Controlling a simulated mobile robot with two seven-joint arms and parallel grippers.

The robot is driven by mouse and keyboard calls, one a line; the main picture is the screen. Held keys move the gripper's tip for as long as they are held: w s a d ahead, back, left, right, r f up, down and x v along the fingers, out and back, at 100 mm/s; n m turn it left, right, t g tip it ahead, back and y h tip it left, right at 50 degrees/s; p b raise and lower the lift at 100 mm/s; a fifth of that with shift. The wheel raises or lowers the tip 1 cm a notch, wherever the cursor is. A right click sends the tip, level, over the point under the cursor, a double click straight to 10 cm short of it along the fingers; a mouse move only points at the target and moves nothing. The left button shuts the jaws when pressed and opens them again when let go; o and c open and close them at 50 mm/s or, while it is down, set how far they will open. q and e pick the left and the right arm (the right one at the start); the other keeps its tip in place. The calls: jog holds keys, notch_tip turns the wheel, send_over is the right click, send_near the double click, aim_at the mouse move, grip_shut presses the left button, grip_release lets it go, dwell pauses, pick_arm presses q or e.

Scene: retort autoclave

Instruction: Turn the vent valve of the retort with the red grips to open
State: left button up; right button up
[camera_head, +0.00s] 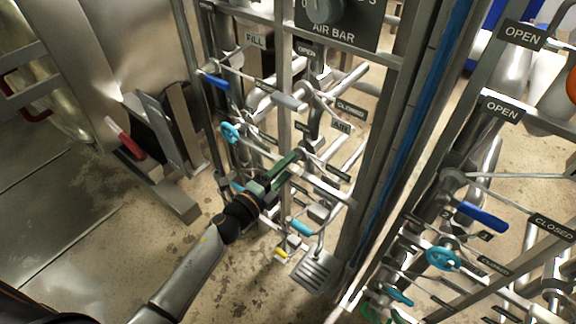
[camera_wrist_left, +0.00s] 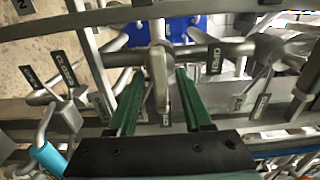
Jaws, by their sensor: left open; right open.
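The retort on the left has a red grip (camera_head: 125,138) on a dark frame in front of its steel shell. Its pipe rack carries several valves with small signs. My left gripper (camera_head: 298,160) has green fingers and reaches into the rack at mid height. In the left wrist view the open fingers (camera_wrist_left: 158,82) stand on either side of a grey lever (camera_wrist_left: 158,72), with gaps visible on both sides. No sign that I can read names this lever as the vent valve. My right gripper is not in view.
A steel post (camera_head: 400,150) parts this rack from a second one with a blue lever (camera_head: 482,217) at right. Bare floor lies at lower left.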

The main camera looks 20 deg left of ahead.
pick_arm(q)
jog(key=shift+w, duration=0.15)
grip_shut()
dwell(0.4)
